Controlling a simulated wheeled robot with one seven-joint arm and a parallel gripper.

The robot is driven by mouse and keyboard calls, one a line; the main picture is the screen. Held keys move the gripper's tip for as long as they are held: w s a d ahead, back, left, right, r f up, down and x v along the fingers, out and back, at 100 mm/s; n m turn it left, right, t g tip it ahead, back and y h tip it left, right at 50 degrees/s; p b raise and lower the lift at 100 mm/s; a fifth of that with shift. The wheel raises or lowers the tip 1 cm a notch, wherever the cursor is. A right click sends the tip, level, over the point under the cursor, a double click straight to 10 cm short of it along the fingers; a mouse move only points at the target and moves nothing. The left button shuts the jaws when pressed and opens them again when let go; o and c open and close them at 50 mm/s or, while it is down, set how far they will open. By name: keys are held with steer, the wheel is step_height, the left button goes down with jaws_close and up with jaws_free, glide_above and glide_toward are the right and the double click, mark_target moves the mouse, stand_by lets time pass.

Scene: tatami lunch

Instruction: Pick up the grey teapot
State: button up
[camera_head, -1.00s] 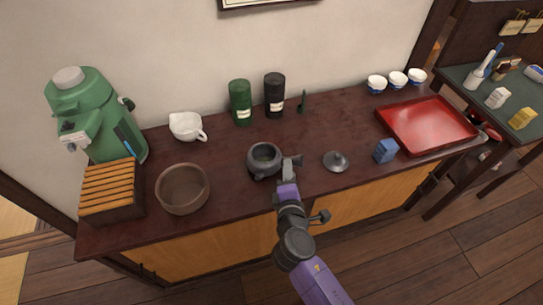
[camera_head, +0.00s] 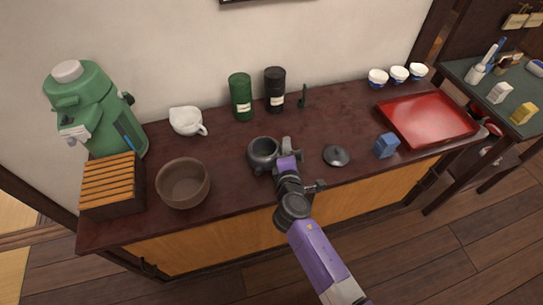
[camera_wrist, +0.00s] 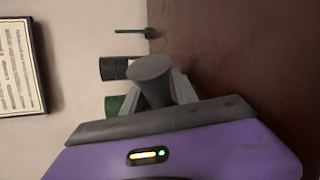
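The grey teapot (camera_head: 262,155) stands on the dark wooden counter, its round top open and its side handle pointing right. My gripper (camera_head: 286,151) is at that handle, right of the pot's body. In the wrist view, the flared grey handle (camera_wrist: 150,70) lies between the two fingers of my gripper (camera_wrist: 158,92), one on each side. Whether the fingers press on it is not clear. A grey lid (camera_head: 337,155) with a knob lies apart on the counter, to the right.
A brown bowl (camera_head: 183,184) stands left of the teapot, a white pitcher (camera_head: 187,121) behind left. Green (camera_head: 240,97) and black (camera_head: 274,90) canisters stand behind. A blue box (camera_head: 387,145) and red tray (camera_head: 428,119) are right. The counter right of the canisters is mostly clear.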

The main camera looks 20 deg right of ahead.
jaws_close()
stand_by(1.3)
